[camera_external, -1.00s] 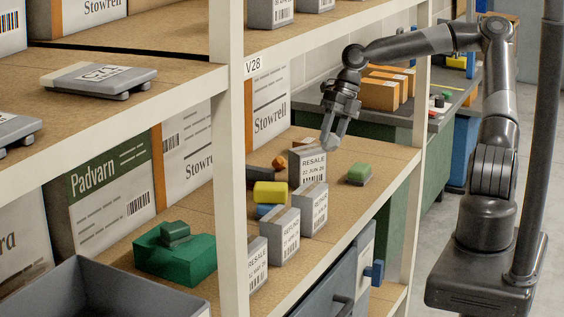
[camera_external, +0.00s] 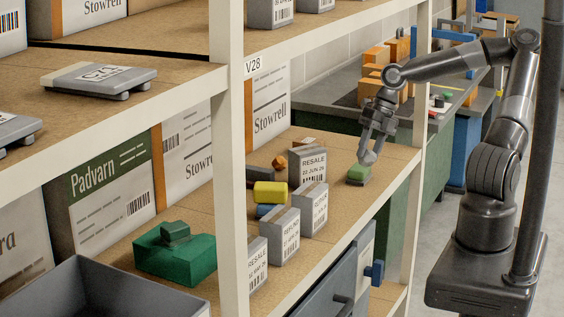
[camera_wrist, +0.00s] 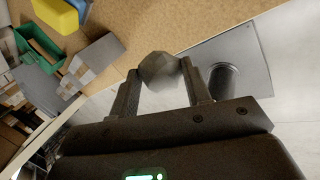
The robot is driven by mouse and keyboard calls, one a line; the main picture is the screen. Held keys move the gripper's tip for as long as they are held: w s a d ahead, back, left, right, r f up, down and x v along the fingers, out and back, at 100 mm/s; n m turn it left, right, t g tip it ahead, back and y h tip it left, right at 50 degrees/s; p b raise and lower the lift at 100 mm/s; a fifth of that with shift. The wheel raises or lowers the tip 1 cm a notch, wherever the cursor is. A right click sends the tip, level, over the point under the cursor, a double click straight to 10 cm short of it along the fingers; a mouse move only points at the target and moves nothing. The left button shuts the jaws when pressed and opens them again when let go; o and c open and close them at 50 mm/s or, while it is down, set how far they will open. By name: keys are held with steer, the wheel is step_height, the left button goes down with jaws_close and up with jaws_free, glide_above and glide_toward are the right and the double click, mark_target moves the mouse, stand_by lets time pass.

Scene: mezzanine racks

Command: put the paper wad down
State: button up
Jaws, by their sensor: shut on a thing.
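The paper wad (camera_wrist: 160,72) is a small grey, faceted lump in the wrist view. It sits between the two fingertips of my gripper (camera_wrist: 160,68), which is shut on it. In the external view, my gripper (camera_external: 369,155) points down over the right end of the middle shelf (camera_external: 335,225). It is close to a green-topped eraser-like block (camera_external: 359,173), which it partly overlaps in the picture. The wad is hard to make out from the fingers there. I cannot tell how high it is above the shelf.
Grey RESALE boxes (camera_external: 308,168), a yellow block (camera_external: 270,192) and a small orange lump (camera_external: 280,162) stand left of my gripper. A green container (camera_external: 172,255) is farther left. The white upright (camera_external: 419,110) is close on the right. Some bare board lies before the block.

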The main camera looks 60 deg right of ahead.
steer(key=w+a+f, duration=0.4)
steer(key=a, duration=0.1)
steer(key=w+a+f, duration=0.2)
steer(key=shift+w+a, duration=0.2)
steer(key=shift+w, duration=0.15)
steer(key=shift+f, duration=2)
steer(key=shift+f, duration=0.1)
steer(key=o, duration=1)
steer(key=shift+c, duration=0.2)
